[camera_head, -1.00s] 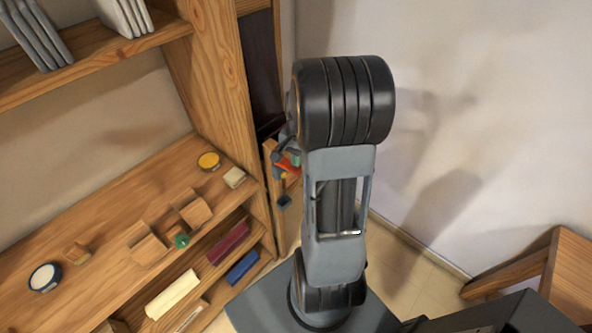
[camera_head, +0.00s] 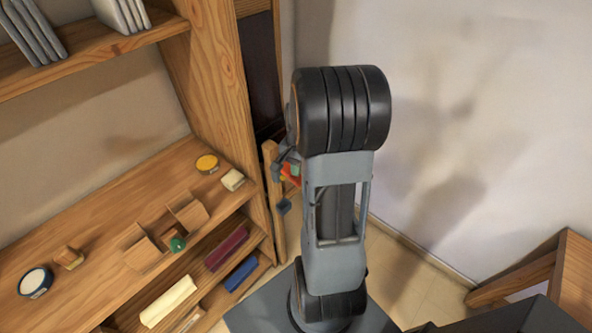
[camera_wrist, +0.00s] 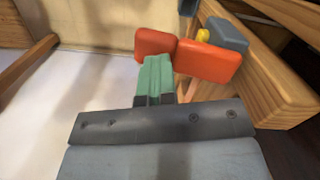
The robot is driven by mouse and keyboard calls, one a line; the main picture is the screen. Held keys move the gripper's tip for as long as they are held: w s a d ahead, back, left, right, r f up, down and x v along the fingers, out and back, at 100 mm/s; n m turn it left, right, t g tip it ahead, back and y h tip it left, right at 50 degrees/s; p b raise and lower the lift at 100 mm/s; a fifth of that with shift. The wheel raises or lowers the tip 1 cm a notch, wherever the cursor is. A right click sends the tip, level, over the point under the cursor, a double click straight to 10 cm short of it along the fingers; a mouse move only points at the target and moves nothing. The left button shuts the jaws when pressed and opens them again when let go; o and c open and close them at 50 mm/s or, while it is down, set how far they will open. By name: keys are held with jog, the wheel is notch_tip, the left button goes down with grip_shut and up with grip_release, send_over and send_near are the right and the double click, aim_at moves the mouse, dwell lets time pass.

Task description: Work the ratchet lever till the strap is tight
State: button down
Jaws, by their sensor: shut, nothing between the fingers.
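My gripper (camera_wrist: 155,62) shows in the wrist view as two green fingers side by side, shut with nothing between them. Its tips are close under an orange-red piece (camera_wrist: 155,41), and I cannot tell whether they touch it. A second orange-red piece (camera_wrist: 207,61) is just right of them, with a small yellow part (camera_wrist: 202,35) behind it and a grey-blue block (camera_wrist: 228,34) on a wooden post (camera_wrist: 285,90). These look like the ratchet and its lever, but which piece is the lever is unclear. In the head view the red part (camera_head: 288,170) is small and partly hidden.
A wooden shelf unit (camera_head: 215,90) stands left, holding a yellow disc (camera_head: 207,163), a blue-rimmed dish (camera_head: 35,281), and a green knob (camera_head: 178,244). A wooden piece of furniture (camera_head: 575,275) is at the right. White wall (camera_head: 480,120) and open floor lie behind my arm.

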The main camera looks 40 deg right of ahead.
jog(key=d, duration=0.1)
jog(key=w+d+r+p, duration=0.1)
jog(key=shift+w+d, duration=0.25)
jog(key=shift+d, duration=0.1)
notch_tip(320, 180, up, 14)
jog(key=d, duration=0.1)
jog(key=shift+w+b, duration=0.3)
jog(key=shift+b, duration=0.05)
jog(key=shift+d, duration=0.1)
dwell(1.3)
jog(key=s+a+n+t, duration=0.1)
jog(key=s+a+n, duration=0.2)
jog(key=a, duration=0.4)
jog(key=s+a+n+t, duration=0.2)
jog(key=a+n, duration=0.3)
jog(key=a, duration=0.2)
jog(key=s+a+f+n+t+h, duration=0.1)
jog(key=s+a+n+t, duration=0.1)
jog(key=a, duration=0.5)
jog(key=shift+s+a+n, duration=0.15)
jog(key=shift+s+n, duration=0.65)
jog(key=shift+n, duration=0.4)
